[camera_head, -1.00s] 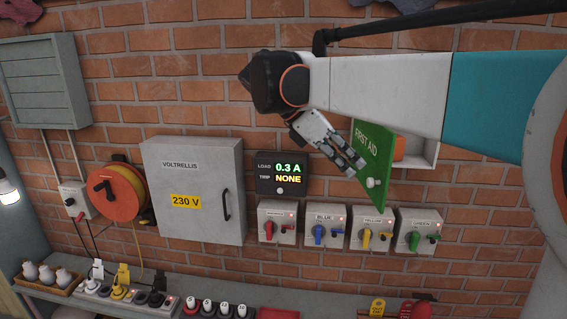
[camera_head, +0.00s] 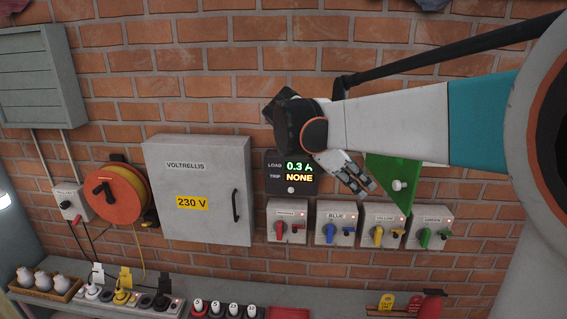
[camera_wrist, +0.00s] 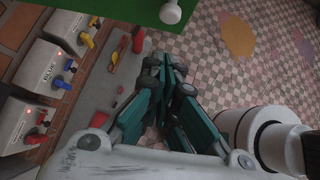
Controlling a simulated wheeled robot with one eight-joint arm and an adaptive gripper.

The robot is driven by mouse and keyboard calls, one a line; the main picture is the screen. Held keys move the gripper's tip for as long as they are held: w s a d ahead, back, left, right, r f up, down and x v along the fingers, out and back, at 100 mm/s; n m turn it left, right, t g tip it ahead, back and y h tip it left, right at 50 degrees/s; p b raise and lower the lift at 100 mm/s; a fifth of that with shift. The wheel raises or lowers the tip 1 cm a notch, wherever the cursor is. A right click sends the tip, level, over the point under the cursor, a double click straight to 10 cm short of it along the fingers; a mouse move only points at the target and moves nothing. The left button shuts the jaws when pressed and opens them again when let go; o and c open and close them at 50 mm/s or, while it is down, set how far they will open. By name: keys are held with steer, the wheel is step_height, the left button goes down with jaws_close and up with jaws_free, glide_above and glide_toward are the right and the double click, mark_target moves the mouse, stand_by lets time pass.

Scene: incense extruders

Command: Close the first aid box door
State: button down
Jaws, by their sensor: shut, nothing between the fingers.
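The green first aid box door (camera_head: 402,172) stands swung out from the wall, its upper part hidden behind my arm. Its white round knob (camera_head: 399,186) faces out near the lower edge. The box behind it is almost wholly hidden by my arm. My gripper (camera_head: 368,188) is shut and empty, just left of the door and knob; I cannot tell whether it touches the door. In the wrist view the door (camera_wrist: 225,8) crosses the top edge with its knob (camera_wrist: 170,12) hanging down, apart from the shut fingertips (camera_wrist: 167,68).
Several switch boxes with red, blue, yellow and green handles (camera_head: 337,222) line the wall below. A load display (camera_head: 290,173) is left of my gripper, and a grey Voltrellis cabinet (camera_head: 200,190) further left. A shelf (camera_head: 230,292) with sockets and plugs runs underneath.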

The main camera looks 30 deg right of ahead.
steer(key=d, duration=0.2)
steer(key=s+d+p, duration=0.1)
steer(key=d, duration=0.1)
steer(key=shift+s, duration=0.2)
steer(key=shift+f, duration=0.1)
